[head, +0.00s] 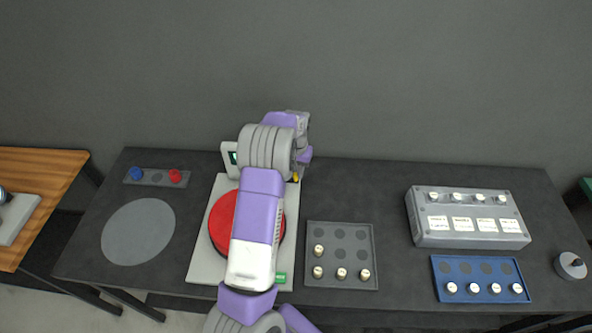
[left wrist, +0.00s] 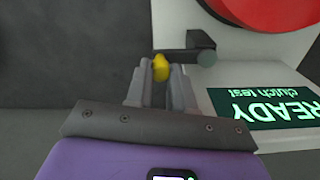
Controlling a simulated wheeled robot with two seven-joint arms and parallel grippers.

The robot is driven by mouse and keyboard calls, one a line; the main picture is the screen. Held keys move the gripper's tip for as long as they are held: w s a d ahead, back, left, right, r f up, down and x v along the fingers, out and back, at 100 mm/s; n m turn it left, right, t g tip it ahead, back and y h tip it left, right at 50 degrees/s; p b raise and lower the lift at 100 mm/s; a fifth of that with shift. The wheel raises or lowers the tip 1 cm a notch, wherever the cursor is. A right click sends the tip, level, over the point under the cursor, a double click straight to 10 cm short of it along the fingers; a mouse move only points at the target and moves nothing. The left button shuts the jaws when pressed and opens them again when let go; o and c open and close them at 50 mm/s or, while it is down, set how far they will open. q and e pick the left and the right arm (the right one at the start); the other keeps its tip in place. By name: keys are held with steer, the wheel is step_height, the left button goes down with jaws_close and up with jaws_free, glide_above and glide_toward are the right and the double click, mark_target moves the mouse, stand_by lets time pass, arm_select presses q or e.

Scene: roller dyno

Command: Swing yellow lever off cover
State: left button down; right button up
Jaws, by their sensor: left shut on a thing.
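The yellow lever tip (left wrist: 161,68) sits between the fingertips of my left gripper (left wrist: 160,80) in the left wrist view. The gripper is shut on it. A dark lever arm (left wrist: 180,55) runs from the tip to a dark block beside the red cover (left wrist: 270,8). In the head view the round red cover (head: 220,225) lies on a pale grey base plate (head: 203,268), and my left arm hides its middle. The yellow tip (head: 296,178) shows small at the plate's far right corner, under my left gripper (head: 298,172). My right gripper is not in view.
A display reading "READY clutch test" (left wrist: 265,108) stands close beside the gripper. A grey tray with pegs (head: 342,232) lies right of the plate. A strip with blue and red knobs (head: 157,178) lies to the left. A grey box (head: 468,236) and blue tray (head: 480,268) stand further right.

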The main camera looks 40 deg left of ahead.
arm_select(q)
steer(key=c, duration=1)
jaws_free()
steer(key=shift+a, duration=0.1)
steer(key=shift+r, duration=3.85)
